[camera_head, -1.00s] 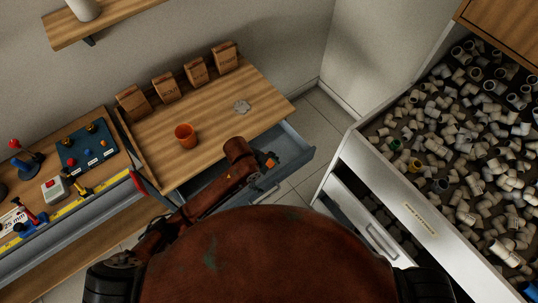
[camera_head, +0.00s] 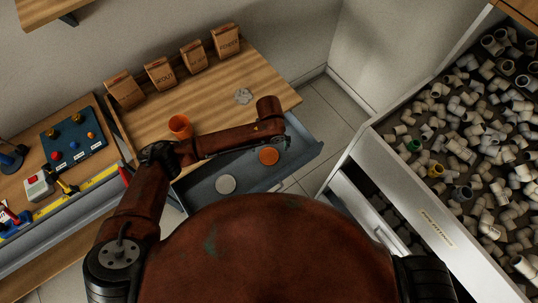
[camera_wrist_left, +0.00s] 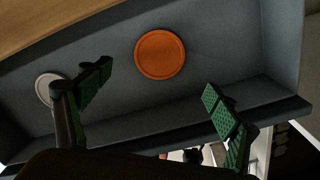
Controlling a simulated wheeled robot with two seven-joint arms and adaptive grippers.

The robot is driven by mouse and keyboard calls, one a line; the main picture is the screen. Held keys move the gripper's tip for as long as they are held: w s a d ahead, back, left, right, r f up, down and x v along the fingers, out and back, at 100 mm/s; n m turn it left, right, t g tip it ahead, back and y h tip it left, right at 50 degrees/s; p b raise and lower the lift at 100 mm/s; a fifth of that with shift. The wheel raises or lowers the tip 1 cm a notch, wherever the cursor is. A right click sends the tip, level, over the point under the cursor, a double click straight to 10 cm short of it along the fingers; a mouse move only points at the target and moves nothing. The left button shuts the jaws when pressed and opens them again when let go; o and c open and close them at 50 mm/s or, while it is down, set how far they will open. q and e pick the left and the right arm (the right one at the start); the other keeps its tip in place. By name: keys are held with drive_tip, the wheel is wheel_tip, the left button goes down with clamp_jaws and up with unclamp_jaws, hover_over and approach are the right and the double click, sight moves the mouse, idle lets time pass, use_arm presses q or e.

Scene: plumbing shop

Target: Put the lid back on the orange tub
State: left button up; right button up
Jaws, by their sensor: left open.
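The orange tub (camera_head: 180,127) stands open on the wooden worktop, near its front edge at the left. An orange round lid (camera_head: 268,156) lies in the open grey drawer below the worktop; it also shows in the left wrist view (camera_wrist_left: 160,54). A pale grey round lid (camera_head: 225,184) lies in the same drawer, left of the orange one, and is partly hidden by a finger in the wrist view (camera_wrist_left: 48,88). My left gripper (camera_wrist_left: 155,100) is open and empty above the drawer, with the orange lid showing beyond and between its fingers. My right gripper is not in view.
The open drawer (camera_head: 305,151) juts out from the worktop (camera_head: 210,95). Several paper bags (camera_head: 193,54) stand at the back, and a small grey heap (camera_head: 243,96) lies on the top. A large bin of pipe fittings (camera_head: 440,228) is at the right.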

sight(269, 156)
use_arm(q)
wheel_tip(269, 156, down, 2)
drive_tip(key=shift+f, duration=0.25)
wheel_tip(269, 156, down, 5)
drive_tip(key=shift+w+a+f+b, duration=0.1)
drive_tip(key=shift+w+b, duration=0.05)
drive_tip(key=shift+b, duration=0.7)
drive_tip(key=shift+c, duration=0.5)
drive_tip(key=c, duration=0.7)
